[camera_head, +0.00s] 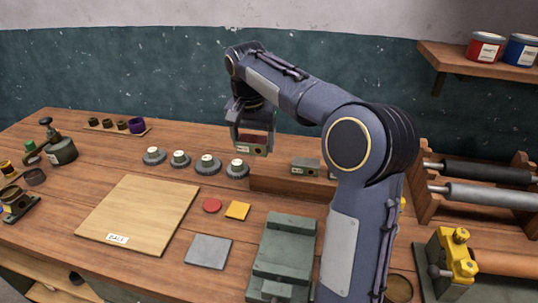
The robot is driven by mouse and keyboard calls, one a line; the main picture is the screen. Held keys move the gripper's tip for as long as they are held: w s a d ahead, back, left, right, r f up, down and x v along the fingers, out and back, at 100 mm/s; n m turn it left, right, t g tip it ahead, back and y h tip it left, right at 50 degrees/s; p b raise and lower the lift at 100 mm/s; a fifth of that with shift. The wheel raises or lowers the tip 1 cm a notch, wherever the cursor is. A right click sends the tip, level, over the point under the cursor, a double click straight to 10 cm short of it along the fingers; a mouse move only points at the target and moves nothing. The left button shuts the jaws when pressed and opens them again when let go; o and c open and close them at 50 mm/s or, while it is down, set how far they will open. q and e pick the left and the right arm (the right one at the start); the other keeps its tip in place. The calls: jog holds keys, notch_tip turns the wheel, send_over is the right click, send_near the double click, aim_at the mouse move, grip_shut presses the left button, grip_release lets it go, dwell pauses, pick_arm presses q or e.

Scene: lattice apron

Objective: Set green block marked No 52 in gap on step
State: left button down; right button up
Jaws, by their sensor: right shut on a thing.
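My right gripper (252,135) is shut on a small block (254,149) with a grey-green front face and a reddish upper part; its marking is too small to read. The gripper holds it in the air, in line with the left part of a low wooden step (280,184) at the back of the bench. Another grey-green block (306,166) with a small label is on the step, to the right of the held block. My right arm hides the right part of the step, and the gap's limits are unclear. My left gripper is not in view.
Several grey round pieces with pale tops (207,164) stand left of the step. A pale board (138,214), red disc (212,205), yellow square (237,210) and grey plate (208,251) lie in front. A green vise-like fixture (283,258) and roller rack (425,205) flank my arm.

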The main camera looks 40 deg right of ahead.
send_over(269, 165)
jog(key=f, duration=0.6)
jog(key=shift+s+a+f+p, duration=0.25)
jog(key=shift+a+p, duration=0.05)
jog(key=shift+a, duration=0.05)
jog(key=shift+w+d+f, duration=0.1)
jog(key=shift+d+f, duration=0.05)
jog(key=shift+f, duration=0.8)
jog(key=shift+d+f, duration=0.1)
jog(key=shift+f, duration=0.8)
jog(key=shift+f, duration=0.1)
jog(key=o, duration=1.1)
jog(key=shift+f, duration=0.1)
jog(key=shift+o, duration=0.9)
notch_tip(269, 165, up, 12)
jog(key=s+a, duration=0.1)
jog(key=shift+p, duration=0.35)
